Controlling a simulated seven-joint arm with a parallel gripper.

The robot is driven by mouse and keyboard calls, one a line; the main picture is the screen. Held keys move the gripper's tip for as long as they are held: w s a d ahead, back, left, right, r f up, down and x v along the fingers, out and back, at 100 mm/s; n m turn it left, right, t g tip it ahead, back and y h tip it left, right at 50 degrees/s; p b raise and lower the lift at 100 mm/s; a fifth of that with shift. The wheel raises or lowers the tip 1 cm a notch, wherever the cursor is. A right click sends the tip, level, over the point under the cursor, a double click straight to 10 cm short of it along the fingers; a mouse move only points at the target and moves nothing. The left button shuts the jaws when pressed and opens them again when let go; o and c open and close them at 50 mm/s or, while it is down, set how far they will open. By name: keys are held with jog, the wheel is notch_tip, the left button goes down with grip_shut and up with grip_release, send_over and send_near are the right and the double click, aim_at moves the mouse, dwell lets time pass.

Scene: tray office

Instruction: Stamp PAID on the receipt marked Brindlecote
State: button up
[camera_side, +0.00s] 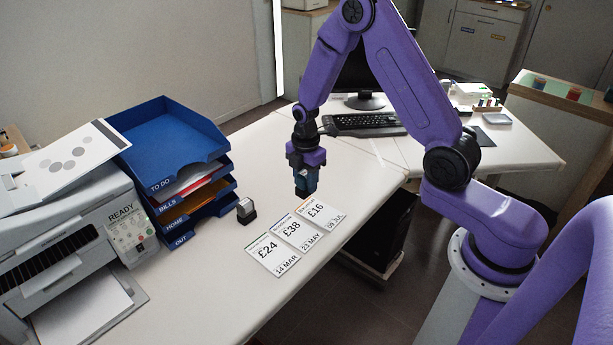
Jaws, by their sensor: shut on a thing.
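Three white receipts lie side by side on the desk. One reads £24, 14 MAR (276,257); the middle one reads £38, 23 MAY (299,232); the right one reads £16, 09 JUL (321,215). The name lines at their tops are too small to read, so I cannot tell which is Brindlecote. My gripper (304,184) points down above the desk, just behind the £16 receipt in the picture. It is shut on a small dark block, probably a stamp (302,193), mostly hidden by the fingers. Another dark stamp (246,211) stands on the desk left of the receipts.
A blue letter tray stack (180,145) labelled TO DO, BILLS, HOME and OUT stands at left, beside a grey printer (75,240). A keyboard (365,124) and monitor are at the back. The white desk (225,275) is clear around the receipts; its front edge runs close to them.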

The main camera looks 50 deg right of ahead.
jog(key=s+a+f, duration=0.2)
jog(key=a+f, duration=0.3)
send_over(301, 235)
jog(key=shift+f, duration=2.85)
jog(key=shift+f, duration=0.5)
jog(key=shift+r, duration=0.1)
notch_tip(301, 235, up, 7)
dwell(0.3)
jog(key=shift+d, duration=0.1)
dwell(0.6)
